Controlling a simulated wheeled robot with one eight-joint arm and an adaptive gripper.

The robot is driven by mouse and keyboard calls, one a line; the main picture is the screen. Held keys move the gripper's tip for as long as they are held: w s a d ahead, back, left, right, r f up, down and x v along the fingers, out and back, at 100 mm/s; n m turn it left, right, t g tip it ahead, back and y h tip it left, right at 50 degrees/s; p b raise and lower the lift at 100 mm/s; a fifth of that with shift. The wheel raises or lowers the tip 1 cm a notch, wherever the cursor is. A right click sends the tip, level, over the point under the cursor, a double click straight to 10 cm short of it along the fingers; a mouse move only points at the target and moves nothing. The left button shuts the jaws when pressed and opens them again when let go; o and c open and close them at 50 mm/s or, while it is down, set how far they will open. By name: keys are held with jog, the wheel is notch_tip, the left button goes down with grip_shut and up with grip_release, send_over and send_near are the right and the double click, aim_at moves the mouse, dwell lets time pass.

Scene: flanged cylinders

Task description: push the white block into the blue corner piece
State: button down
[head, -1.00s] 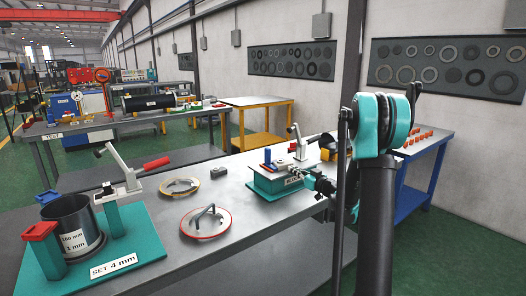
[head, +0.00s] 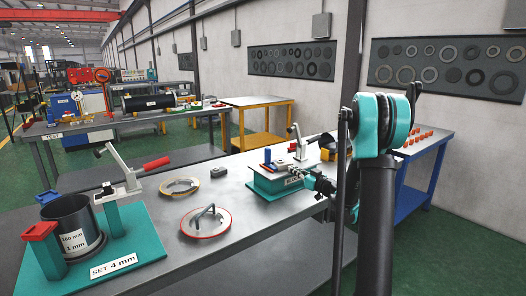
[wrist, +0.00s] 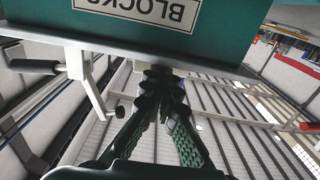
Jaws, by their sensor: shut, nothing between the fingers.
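A teal stand (head: 262,186) labelled BLOCKS is on the long grey workbench and has a pale top plate. A small blue piece (head: 267,156) stands at its left end, with a red piece (head: 267,167) close by. I cannot make out the white block for certain against the pale plate. My gripper (head: 316,183) is at the stand's front right side. In the wrist view my gripper (wrist: 162,82) has its dark fingers together and empty, just by the plate's edge. The stand's teal face (wrist: 60,18) shows there with its label upside down.
A lever clamp (head: 297,142) rises behind the stand. Two flanged discs (head: 206,222) and (head: 180,187) lie on the bench to the left. A clamp fixture with a dark cylinder (head: 75,228) fills the near left.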

aim_at(287, 166)
jog(key=shift+x, duration=2.6)
dwell(2.8)
jog(key=shift+v, duration=2.55)
